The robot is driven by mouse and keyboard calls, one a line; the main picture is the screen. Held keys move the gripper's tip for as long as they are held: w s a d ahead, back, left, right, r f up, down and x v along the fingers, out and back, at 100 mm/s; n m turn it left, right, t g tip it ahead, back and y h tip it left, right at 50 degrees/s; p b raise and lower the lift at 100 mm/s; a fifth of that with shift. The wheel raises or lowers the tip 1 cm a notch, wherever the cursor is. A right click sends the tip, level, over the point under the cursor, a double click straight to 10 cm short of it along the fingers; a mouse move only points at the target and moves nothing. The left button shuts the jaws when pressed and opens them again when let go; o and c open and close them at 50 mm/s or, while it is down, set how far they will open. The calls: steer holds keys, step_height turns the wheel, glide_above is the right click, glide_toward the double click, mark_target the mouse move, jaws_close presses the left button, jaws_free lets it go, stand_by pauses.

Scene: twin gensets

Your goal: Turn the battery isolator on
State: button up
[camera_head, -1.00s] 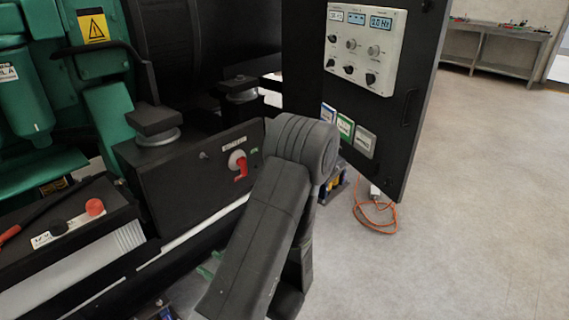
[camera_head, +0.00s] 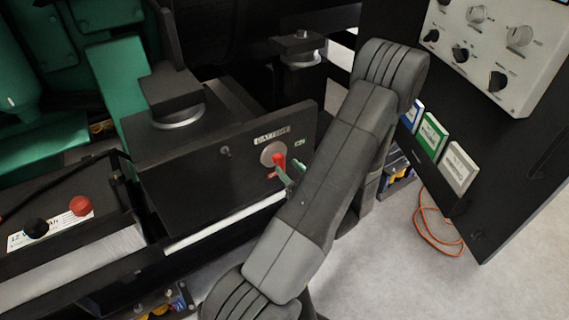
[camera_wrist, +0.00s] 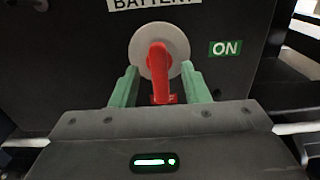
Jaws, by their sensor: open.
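The battery isolator is a red handle (camera_wrist: 158,68) on a round grey plate (camera_wrist: 141,41), set in a black panel (camera_head: 230,160) below a "BATTERY" label. In the wrist view the handle hangs about vertical, pointing down. A green "ON" mark (camera_wrist: 225,48) is to the right of the plate. My gripper (camera_wrist: 160,82) is open, with its green fingers on either side of the handle; I cannot tell whether they touch it. In the head view the red handle (camera_head: 279,160) shows beside the green fingers (camera_head: 289,176), and my arm covers the area to the right.
A battery (camera_head: 60,235) with red and black terminals lies at lower left. An open control cabinet door (camera_head: 520,165) with knobs stands at right. An orange cable (camera_head: 432,222) lies on the floor below it. Open floor is at lower right.

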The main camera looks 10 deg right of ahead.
mark_target(283, 163)
steer(key=shift+x, duration=1.65)
steer(key=shift+a, duration=0.1)
steer(key=shift+c, duration=0.4)
jaws_close()
